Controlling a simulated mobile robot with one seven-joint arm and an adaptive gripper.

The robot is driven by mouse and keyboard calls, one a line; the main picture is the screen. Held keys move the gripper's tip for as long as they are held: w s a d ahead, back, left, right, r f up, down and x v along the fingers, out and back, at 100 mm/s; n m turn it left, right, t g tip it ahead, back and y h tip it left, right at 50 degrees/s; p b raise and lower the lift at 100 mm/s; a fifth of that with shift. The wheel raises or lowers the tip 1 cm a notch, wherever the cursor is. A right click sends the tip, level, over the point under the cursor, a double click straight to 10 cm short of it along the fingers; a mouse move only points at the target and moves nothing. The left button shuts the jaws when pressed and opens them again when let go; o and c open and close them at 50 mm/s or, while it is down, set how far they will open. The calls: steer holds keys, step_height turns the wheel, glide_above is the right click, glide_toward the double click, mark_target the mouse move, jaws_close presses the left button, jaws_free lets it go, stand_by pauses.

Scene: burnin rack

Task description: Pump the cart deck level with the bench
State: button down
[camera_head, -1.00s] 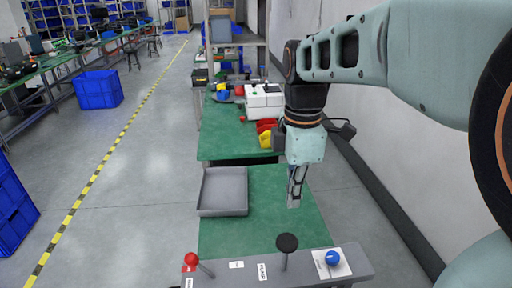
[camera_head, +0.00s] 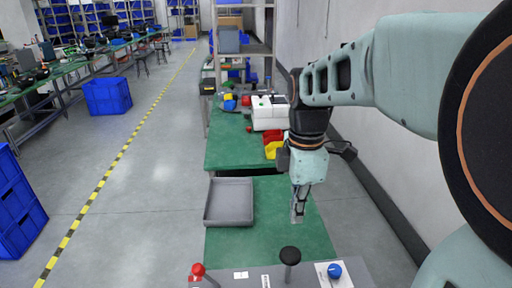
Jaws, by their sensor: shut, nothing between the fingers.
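The cart deck (camera_head: 270,208) is a green surface in the lower middle, in front of the green bench (camera_head: 232,147). Its exact height against the bench is hard to tell. A grey panel (camera_head: 251,284) at its near end carries a red-knobbed lever (camera_head: 198,270), a black-knobbed lever (camera_head: 290,257) and a blue knob (camera_head: 335,271) on a white plate. A label beside the black lever is cut by the picture's lower edge. My gripper (camera_head: 298,218) points down over the right part of the deck, shut and empty, beyond the black lever and apart from it.
A grey tray (camera_head: 207,204) lies on the deck's left side. Red and yellow bins (camera_head: 273,148) and a white machine (camera_head: 268,118) stand on the bench. A wall runs along the right. The floor (camera_head: 140,190) to the left is clear up to the blue crates (camera_head: 20,215).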

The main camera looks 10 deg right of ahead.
mark_target(291, 255)
step_height(291, 255, down, 12)
steer(key=b, duration=0.8)
steer(key=shift+w, duration=0.1)
steer(key=shift+b, duration=0.3)
steer(key=shift+f, duration=0.1)
